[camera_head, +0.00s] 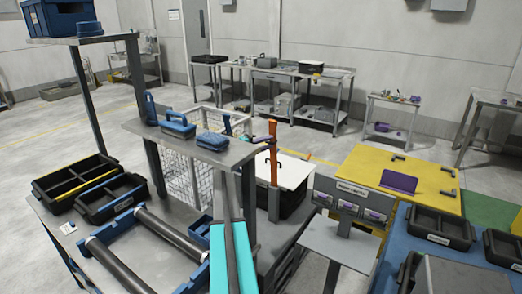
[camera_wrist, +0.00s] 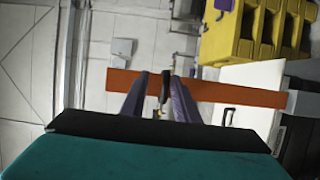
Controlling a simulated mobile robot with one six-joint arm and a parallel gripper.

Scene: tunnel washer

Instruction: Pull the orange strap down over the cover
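The orange strap (camera_head: 273,160) stands upright in the head view, beside the white cover (camera_head: 292,172), which lies on a dark box. In the wrist view the orange strap (camera_wrist: 235,94) runs across the picture behind my gripper's fingers. My gripper (camera_head: 263,140) is at the upper part of the strap in the head view. In the wrist view its fingers (camera_wrist: 154,85) lie close together over the strap, with a narrow orange strip showing between them. Whether they touch or hold the strap I cannot tell. The white cover (camera_wrist: 250,82) also shows in the wrist view.
A grey stand (camera_head: 190,140) with blue-handled tools is left of my arm. Black trays (camera_head: 80,187) lie at the left. A label post with a grey shelf (camera_head: 340,243) stands right of the cover. A yellow table (camera_head: 425,178) and blue table are further right.

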